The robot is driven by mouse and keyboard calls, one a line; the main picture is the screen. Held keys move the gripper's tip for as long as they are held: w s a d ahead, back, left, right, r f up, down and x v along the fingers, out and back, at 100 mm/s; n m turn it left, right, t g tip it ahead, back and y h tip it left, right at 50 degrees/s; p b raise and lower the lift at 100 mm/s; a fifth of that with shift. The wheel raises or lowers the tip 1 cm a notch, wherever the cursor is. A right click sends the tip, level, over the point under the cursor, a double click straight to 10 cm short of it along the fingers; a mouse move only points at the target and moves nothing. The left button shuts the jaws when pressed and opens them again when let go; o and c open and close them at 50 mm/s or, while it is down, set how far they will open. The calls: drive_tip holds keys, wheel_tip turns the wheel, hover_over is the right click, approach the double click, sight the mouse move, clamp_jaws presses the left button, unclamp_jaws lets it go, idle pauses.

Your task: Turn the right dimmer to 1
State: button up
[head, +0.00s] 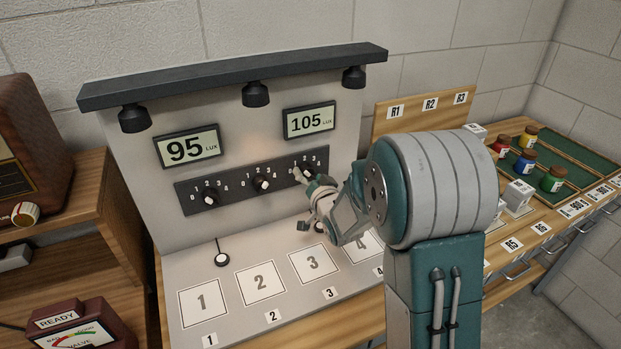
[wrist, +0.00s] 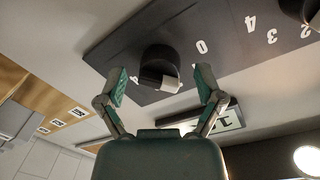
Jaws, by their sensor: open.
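The right dimmer (head: 307,174) is a black round knob with a white pointer on a dark numbered strip (head: 222,195). In the wrist view the same right dimmer (wrist: 160,60) shows upside down, its white pointer at the lower edge of the knob, with a 0 to its right. The pointer's exact number cannot be read. My gripper (head: 306,190) is in front of this dimmer. In the wrist view my gripper (wrist: 161,82) is open, one finger on each side of the knob, with gaps visible. In the head view the fingers partly hide the dimmer.
The left dimmer (head: 211,197) and middle dimmer (head: 262,184) sit beside it on the strip. Displays above read 95 lux (head: 188,147) and 105 lux (head: 309,121). Lamps (head: 256,94) hang from the top rail. Numbered squares (head: 260,282) cover the shelf below.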

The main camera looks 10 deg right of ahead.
drive_tip(key=s+d, duration=0.1)
drive_tip(key=s, duration=1)
drive_tip(key=shift+s+d+r, duration=0.2)
drive_tip(key=shift+s+d, duration=0.15)
